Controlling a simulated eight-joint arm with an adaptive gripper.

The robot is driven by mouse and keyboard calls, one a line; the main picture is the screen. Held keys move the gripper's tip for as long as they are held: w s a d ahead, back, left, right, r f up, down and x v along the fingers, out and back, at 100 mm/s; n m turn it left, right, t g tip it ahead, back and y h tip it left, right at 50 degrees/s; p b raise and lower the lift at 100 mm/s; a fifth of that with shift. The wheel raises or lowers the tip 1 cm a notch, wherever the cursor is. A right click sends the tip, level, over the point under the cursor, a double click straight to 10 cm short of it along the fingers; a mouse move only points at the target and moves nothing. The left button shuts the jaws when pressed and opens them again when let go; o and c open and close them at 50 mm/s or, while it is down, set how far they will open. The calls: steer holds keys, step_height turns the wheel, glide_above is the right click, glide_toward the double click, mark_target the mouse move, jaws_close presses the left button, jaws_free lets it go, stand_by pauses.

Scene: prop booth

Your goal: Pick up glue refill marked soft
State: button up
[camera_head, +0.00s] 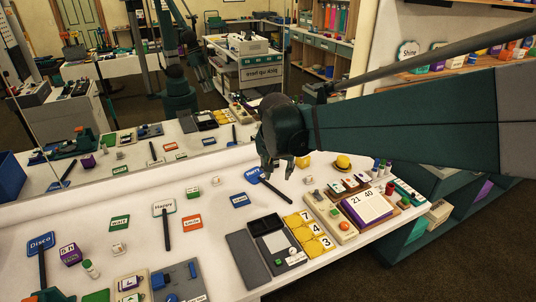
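No label reading "soft" is legible to me, so I cannot tell which thing is the glue refill. My gripper (279,172) hangs above the middle of the table, near the blue-headed paddle sign. Its dark fingers point down and look apart, with nothing seen between them. It is far from the bottle and left of the tubes.
Paddle signs (164,208), small word cards (192,222) and small blocks are scattered over the white table (205,255). Yellow number tiles (309,231) and a purple number book (368,207) lie at the right. A mirror behind the table repeats the scene.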

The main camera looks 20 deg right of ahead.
steer(key=w+d+f+m+g+h+p, duration=0.1)
steer(key=w+d+f+m+g+p, duration=0.3)
steer(key=w+d, duration=0.6)
steer(key=m+h+p, duration=0.1)
steer(key=m+p, duration=0.1)
steer(key=m, duration=0.5)
glide_toward(309, 176)
steer(key=shift+w+d+f, duration=0.15)
steer(key=shift+d+f, duration=0.25)
steer(key=shift+f, duration=0.05)
steer(key=shift+x, duration=1.3)
steer(key=shift+f, duration=0.1)
steer(key=shift+b+x, duration=0.7)
steer(key=shift+x, duration=1.85)
